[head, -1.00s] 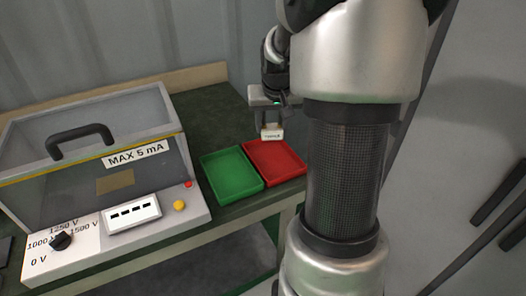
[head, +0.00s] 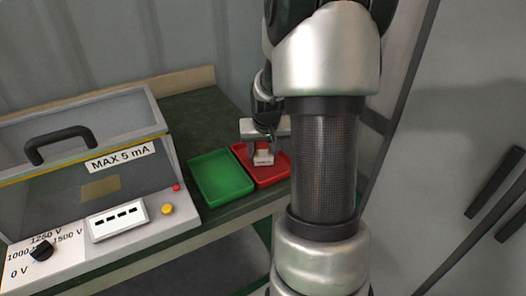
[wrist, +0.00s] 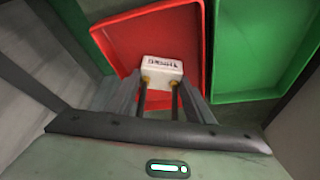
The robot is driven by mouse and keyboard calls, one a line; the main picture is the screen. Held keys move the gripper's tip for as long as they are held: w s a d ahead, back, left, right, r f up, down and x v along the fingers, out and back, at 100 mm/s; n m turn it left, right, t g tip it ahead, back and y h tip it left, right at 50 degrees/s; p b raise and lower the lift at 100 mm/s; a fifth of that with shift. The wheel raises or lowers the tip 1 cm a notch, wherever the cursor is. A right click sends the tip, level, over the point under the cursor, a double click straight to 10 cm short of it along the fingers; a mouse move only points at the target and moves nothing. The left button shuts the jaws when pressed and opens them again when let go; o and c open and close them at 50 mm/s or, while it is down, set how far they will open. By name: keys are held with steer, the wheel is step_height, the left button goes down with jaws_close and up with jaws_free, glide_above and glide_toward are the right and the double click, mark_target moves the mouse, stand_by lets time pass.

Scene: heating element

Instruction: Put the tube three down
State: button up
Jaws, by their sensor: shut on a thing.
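The tube three is a small white block with dark printing (wrist: 162,66) and two dark rods ending in brass-coloured tips below it in the wrist view. In the head view its white end (head: 264,157) shows over the red tray (head: 281,178). My gripper (head: 262,150) is shut on the tube, with a finger on each side of it in the wrist view (wrist: 160,95). The tube is inside the outline of the red tray (wrist: 118,40). I cannot tell whether it touches the tray floor.
A green tray (head: 222,178) stands directly left of the red one on the dark green bench (head: 200,115). A tester box with a clear lid, black handle and "MAX 5 mA" label (head: 122,157) stands further left. The grey wall is behind.

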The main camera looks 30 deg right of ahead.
steer(key=shift+f, duration=0.15)
steer(key=o, duration=1.2)
steer(key=shift+r, duration=0.45)
steer(key=p+v, duration=0.2)
steer(key=v, duration=0.9)
steer(key=shift+s+a+r+p, duration=0.1)
steer(key=shift+s+r+p, duration=0.05)
steer(key=shift+r+p, duration=0.15)
steer(key=shift+f, duration=0.1)
